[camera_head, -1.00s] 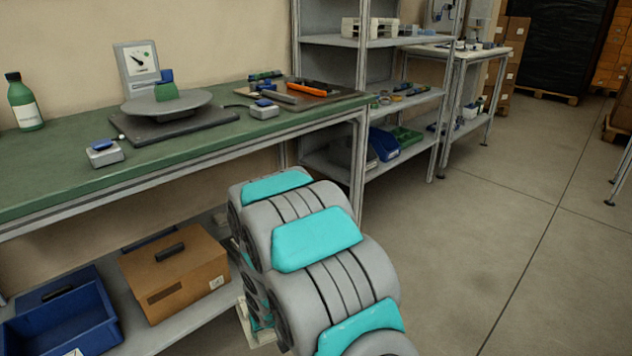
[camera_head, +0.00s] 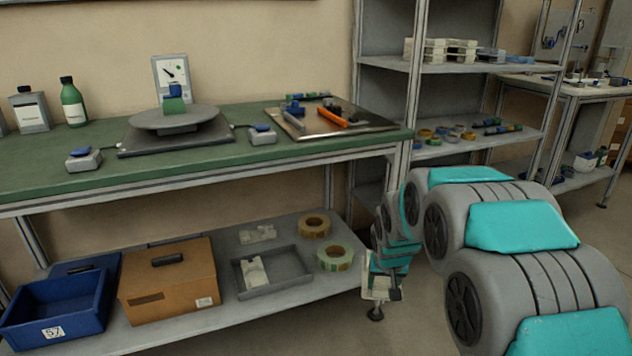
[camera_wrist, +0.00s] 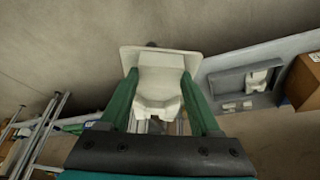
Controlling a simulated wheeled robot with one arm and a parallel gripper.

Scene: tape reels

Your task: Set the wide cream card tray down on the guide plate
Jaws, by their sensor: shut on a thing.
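My gripper (camera_wrist: 159,82) is shut on the wide cream card tray (camera_wrist: 160,58), which sits between the two green fingers in the wrist view. In the head view the cream tray (camera_head: 376,293) shows below my gripper, just off the right end of the lower shelf, apart from it. A shallow grey tray (camera_head: 290,281) on that shelf holds a cream piece (camera_head: 255,271); both also show at the right of the wrist view. Another cream piece (camera_head: 258,234) lies behind it. I cannot tell for sure which of these is the guide plate.
A brown tape roll (camera_head: 315,226) and a greenish one (camera_head: 335,258) lie on the lower shelf (camera_head: 225,318) near its right end. A cardboard box (camera_head: 168,280) and a blue bin (camera_head: 55,312) stand left. The green workbench (camera_head: 225,155) overhangs the shelf.

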